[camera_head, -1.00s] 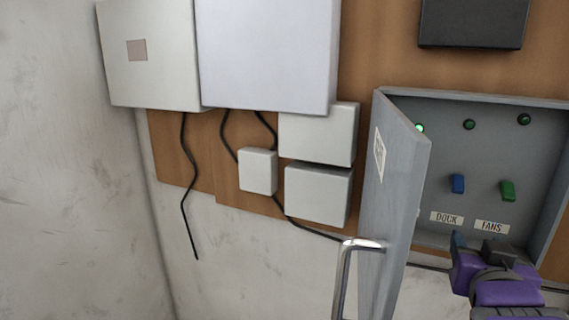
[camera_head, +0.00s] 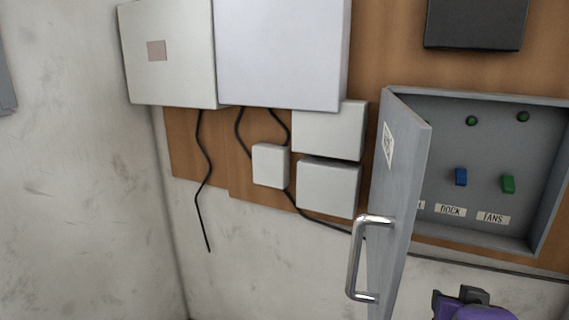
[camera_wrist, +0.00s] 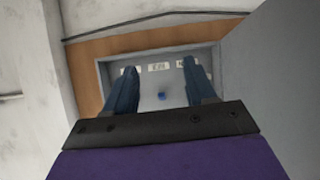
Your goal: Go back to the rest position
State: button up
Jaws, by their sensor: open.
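My gripper (camera_wrist: 159,66) shows in the wrist view with its two blue fingers apart and nothing between them. Behind the fingers is the open switch box (camera_wrist: 108,72), with a blue switch (camera_wrist: 162,96) and white labels. In the head view, only a purple part of my arm (camera_head: 474,312) shows at the bottom right edge, below the box. The fingers are not visible there. The box (camera_head: 490,228) has a blue switch (camera_head: 461,177) over a DOCK label and a green switch (camera_head: 508,184) over a FANS label. Its left part is hidden by the door.
The grey box door (camera_head: 402,190) stands open toward me, with a metal handle (camera_head: 356,258). White boxes (camera_head: 328,187) and black cables (camera_head: 201,180) are on the wooden board to the left. A black box (camera_head: 475,24) is above. The lower left wall is bare.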

jog(key=s+a+f+n+g+y, duration=0.25)
jog(key=s+a+f+g, duration=0.45)
jog(key=f, duration=0.4)
jog(key=s+a+f+n+g+y, duration=0.2)
jog(key=s+a+f+g, duration=0.2)
jog(key=s+a, duration=0.4)
jog(key=s+g, duration=0.1)
jog(key=s, duration=0.4)
jog(key=shift+g, duration=0.3)
